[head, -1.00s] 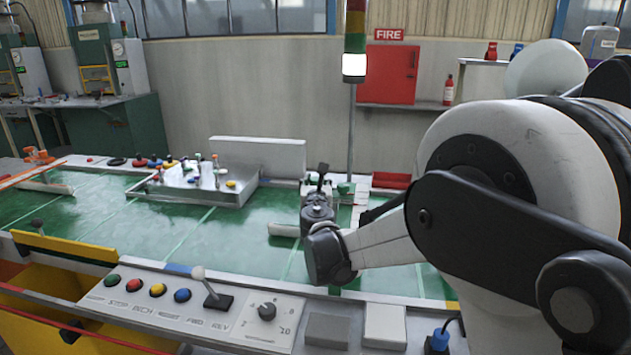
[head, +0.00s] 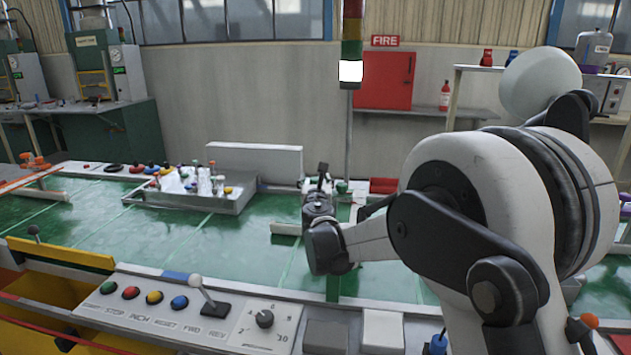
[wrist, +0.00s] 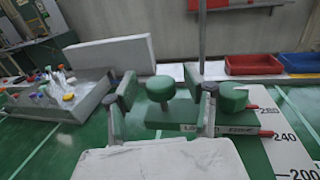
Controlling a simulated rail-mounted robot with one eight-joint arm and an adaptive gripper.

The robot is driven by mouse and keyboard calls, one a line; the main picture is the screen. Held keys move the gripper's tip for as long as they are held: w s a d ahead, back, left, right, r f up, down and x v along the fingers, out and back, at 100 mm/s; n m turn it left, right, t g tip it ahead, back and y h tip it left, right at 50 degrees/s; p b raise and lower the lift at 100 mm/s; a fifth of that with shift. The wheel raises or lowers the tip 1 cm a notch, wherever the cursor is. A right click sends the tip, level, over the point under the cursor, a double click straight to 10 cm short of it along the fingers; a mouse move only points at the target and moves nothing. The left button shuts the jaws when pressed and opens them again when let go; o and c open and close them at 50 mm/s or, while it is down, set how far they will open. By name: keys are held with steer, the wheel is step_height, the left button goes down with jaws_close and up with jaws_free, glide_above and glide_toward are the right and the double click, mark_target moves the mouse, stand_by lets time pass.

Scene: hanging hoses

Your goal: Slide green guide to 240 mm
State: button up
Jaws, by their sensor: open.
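The green guide (wrist: 228,132) lies across the lower middle of the wrist view, its front partly hidden by my gripper's white body. It carries a round green knob (wrist: 160,89) and a second green knob (wrist: 233,98) to the right. Red pointers (wrist: 266,134) stick out toward a white scale (wrist: 292,150) marked 200, 240 and 260. The lower pointer is close to the 240 mark; its exact reading is unclear. My gripper (wrist: 160,80) is open, with one finger on each side of the first knob; contact cannot be told. In the head view my gripper (head: 320,180) largely hides the guide.
A metal tray (wrist: 72,108) with coloured bottles and a pale upright block (wrist: 110,54) stand left of the guide. A red bin (wrist: 253,64) and a blue bin (wrist: 302,65) are behind right. A control panel (head: 180,312) lines the front edge.

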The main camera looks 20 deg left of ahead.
steer(key=v, duration=1.2)
stand_by(0.3)
